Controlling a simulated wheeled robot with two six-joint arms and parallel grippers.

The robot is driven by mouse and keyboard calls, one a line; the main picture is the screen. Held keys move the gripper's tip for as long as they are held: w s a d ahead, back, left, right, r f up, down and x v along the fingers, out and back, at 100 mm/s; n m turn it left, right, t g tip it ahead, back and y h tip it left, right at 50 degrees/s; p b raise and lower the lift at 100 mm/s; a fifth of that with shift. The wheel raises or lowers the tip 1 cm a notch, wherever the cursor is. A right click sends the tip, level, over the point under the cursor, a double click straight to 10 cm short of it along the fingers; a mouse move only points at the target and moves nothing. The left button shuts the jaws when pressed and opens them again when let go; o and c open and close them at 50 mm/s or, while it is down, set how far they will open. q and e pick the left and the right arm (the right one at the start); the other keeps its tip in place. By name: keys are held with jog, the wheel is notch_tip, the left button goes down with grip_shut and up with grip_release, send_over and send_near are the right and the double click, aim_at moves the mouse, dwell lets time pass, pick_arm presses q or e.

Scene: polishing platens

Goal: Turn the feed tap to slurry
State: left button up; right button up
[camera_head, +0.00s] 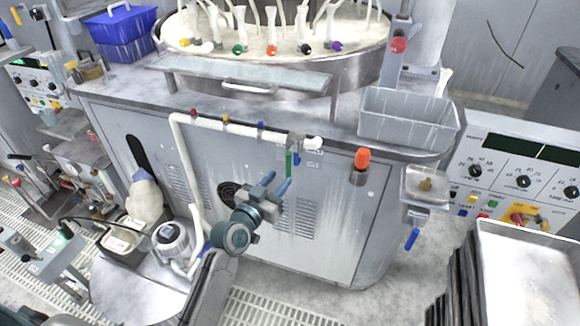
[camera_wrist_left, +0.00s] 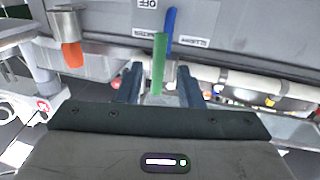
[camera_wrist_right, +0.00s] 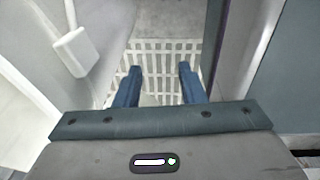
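The feed tap (camera_head: 295,143) sits at the right end of the white pipe on the cabinet front. A green lever (camera_head: 288,163) hangs down from it, with a blue lever beside it (camera_head: 297,158). In the left wrist view the green lever (camera_wrist_left: 159,62) and blue lever (camera_wrist_left: 171,30) stand before labels; one reads OFF, the others are hard to read. My left gripper (camera_head: 277,180) is open and empty just below the tap. In its wrist view the green lever appears between the fingers (camera_wrist_left: 158,82), seemingly beyond them. My right gripper (camera_wrist_right: 158,82) is open and empty, over a floor grating.
The white pipe (camera_head: 225,124) runs left along the cabinet. An orange-tipped part in a holder (camera_head: 362,158) and a grey bin (camera_head: 408,118) are right of the tap. A small metal box (camera_head: 427,187) with a blue handle projects farther right.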

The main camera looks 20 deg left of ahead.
aim_at(287, 171)
pick_arm(q)
jog(key=x, duration=0.6)
jog(key=shift+d+p, duration=0.1)
jog(key=shift+p, duration=0.3)
grip_shut()
